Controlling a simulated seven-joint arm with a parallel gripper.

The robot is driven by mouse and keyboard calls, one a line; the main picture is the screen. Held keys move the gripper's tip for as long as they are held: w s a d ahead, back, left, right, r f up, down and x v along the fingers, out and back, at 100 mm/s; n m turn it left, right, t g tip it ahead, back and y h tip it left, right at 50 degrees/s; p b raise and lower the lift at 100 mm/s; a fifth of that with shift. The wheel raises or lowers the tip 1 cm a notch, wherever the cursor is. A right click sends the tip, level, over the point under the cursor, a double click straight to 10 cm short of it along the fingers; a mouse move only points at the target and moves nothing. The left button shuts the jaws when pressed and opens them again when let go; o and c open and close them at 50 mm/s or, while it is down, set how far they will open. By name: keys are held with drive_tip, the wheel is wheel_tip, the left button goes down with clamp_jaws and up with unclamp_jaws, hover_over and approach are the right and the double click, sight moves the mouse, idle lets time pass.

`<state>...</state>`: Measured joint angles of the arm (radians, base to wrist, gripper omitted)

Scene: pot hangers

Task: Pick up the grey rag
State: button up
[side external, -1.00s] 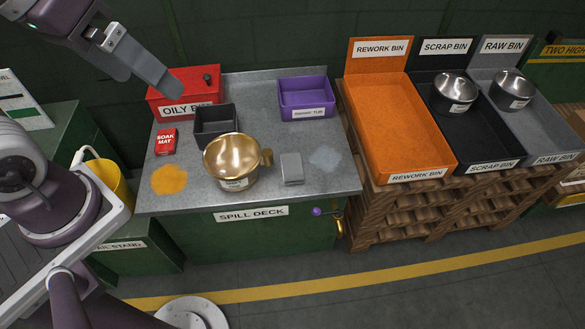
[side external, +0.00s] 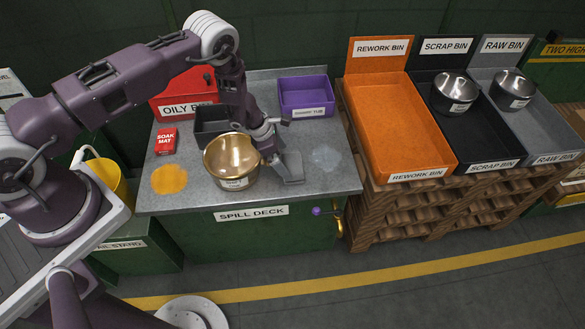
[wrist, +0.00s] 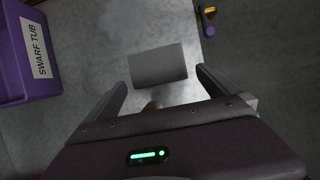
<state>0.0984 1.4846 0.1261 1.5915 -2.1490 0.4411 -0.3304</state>
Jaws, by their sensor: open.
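The grey rag (side external: 292,176) is a small flat grey rectangle on the spill deck, just right of the brass pot (side external: 231,162). In the wrist view the rag (wrist: 158,65) lies ahead of my gripper (wrist: 162,88), in line with the gap between the two spread fingers. My gripper (side external: 283,150) is open and empty, low over the deck beside the pot and above the rag. It hides part of the rag in the side view. Whether a fingertip touches the rag I cannot tell.
The brass pot stands close on the left. A purple swarf tub (side external: 306,97) is behind, a dark box (side external: 211,125) and red oily bin (side external: 180,92) back left. A red soak mat pack (side external: 166,141) and yellow patch (side external: 169,179) lie left.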

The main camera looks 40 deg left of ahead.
sight(292, 164)
drive_tip(key=x, duration=0.6)
drive_tip(key=shift+w+d+r, duration=0.15)
drive_tip(key=shift+w+r, duration=0.05)
drive_tip(key=shift+w, duration=0.2)
drive_tip(key=c, duration=1.2)
wheel_tip(292, 164, up, 10)
drive_tip(key=shift+r, duration=0.1)
drive_tip(key=shift+c, duration=0.2)
